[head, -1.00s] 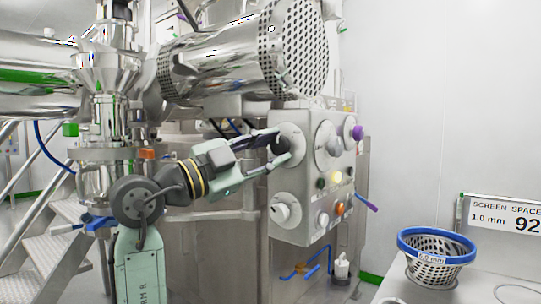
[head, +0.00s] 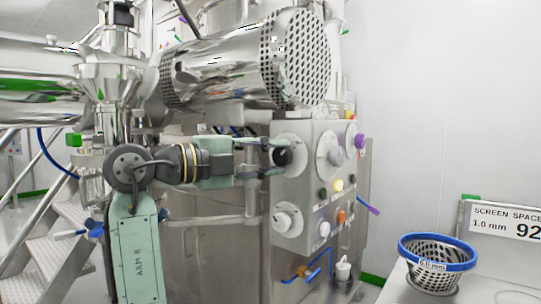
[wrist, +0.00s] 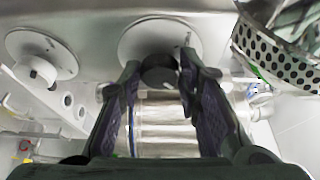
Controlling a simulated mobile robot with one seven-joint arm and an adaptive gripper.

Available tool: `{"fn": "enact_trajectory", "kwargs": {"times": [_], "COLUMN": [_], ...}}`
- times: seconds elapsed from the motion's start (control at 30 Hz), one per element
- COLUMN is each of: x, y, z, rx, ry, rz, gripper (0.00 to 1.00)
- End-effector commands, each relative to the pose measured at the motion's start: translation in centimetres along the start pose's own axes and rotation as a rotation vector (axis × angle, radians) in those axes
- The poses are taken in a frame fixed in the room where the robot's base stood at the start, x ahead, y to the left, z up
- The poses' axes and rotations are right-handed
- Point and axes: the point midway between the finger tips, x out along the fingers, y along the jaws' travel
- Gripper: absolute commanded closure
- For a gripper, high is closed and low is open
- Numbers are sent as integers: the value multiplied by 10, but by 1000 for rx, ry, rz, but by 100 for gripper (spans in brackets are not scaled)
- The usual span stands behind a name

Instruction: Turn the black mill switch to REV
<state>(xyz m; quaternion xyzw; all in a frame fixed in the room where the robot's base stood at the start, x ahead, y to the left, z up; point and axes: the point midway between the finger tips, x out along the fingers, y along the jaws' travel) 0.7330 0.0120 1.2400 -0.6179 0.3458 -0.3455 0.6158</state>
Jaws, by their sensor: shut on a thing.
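The black mill switch (head: 282,156) sits on a round pale plate at the upper left of the grey control box (head: 312,215). My gripper (head: 278,157) reaches it from the left, with one finger above and one below the knob in the head view. In the wrist view the dark knob (wrist: 159,76) lies between the two fingertips of my gripper (wrist: 160,80), which are shut on it. The fingers partly hide the knob, and I cannot read the position marks around it.
A white knob (head: 286,220) on a round plate is below the switch. A purple knob (head: 359,141) and several buttons are to the right. A perforated steel drum (head: 297,58) hangs just above the box. A blue-rimmed basket (head: 437,252) stands on the bench at right.

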Motion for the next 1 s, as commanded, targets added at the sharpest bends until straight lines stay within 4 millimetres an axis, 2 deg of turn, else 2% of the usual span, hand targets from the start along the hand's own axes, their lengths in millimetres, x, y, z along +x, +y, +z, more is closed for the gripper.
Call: {"fn": "enact_trajectory", "kwargs": {"times": [0.5, 0.53, 0.8, 1.0], "x": [0, 0, 0, 0], "y": [0, 0, 0, 0], "z": [0, 0, 0, 0], "rx": [18, 18, 17, 17], "ry": [-1, -1, -1, -1], "rz": [7, 7, 7, 7], "gripper": [97, 68, 50, 49]}}
